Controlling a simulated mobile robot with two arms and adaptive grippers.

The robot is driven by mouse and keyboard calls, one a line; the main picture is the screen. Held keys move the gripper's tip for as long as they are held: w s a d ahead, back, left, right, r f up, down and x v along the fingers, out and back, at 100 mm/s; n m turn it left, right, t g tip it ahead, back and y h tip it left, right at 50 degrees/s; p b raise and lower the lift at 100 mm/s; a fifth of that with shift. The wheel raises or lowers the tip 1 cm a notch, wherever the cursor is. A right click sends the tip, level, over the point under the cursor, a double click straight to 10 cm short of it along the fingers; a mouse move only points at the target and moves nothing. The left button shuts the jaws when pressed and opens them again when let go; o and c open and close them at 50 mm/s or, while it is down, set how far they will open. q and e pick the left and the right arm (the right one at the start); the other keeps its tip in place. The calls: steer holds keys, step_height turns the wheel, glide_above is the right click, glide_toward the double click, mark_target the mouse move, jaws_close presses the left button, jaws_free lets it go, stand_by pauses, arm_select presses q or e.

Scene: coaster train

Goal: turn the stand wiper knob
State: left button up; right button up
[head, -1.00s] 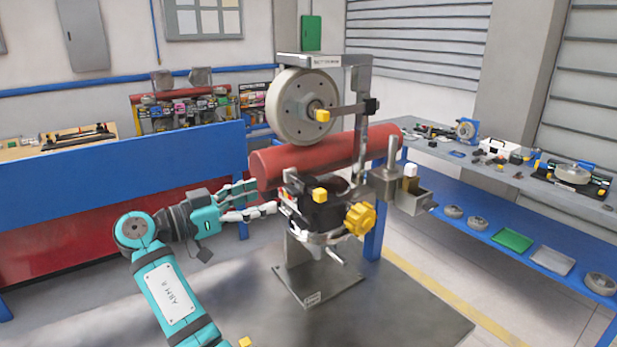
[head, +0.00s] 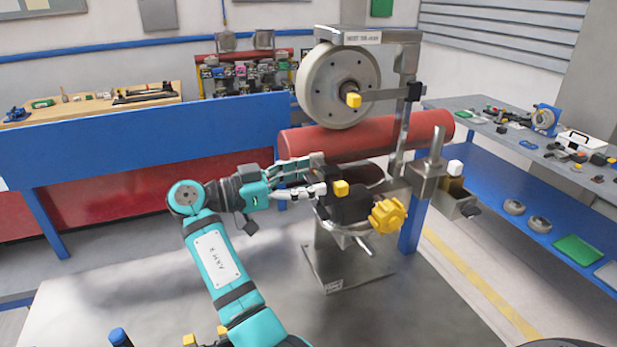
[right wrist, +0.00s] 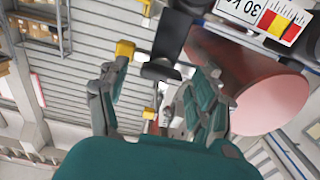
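The grey metal stand (head: 400,150) carries a pale wheel (head: 325,85), a red roller (head: 425,130) and several yellow parts. A star-shaped yellow knob (head: 388,216) sits at its lower front. A yellow block (head: 341,188) sits on the black mechanism below the roller, and another yellow block (head: 354,100) is at the wheel's hub. I cannot tell which is the wiper knob. My right gripper (head: 318,174) is left of the black mechanism, its fingers apart, close to the middle yellow block. In the right wrist view nothing shows gripped between the fingers (right wrist: 165,75). My left gripper is out of view.
A blue-fronted bench (head: 150,142) stands behind on the left. A workbench with tools and a blue lower shelf (head: 490,185) stands on the right. A small metal box (head: 455,200) juts from the stand's right side.

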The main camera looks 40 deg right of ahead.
steer(key=c, duration=1.1)
steer(key=shift+c, duration=0.2)
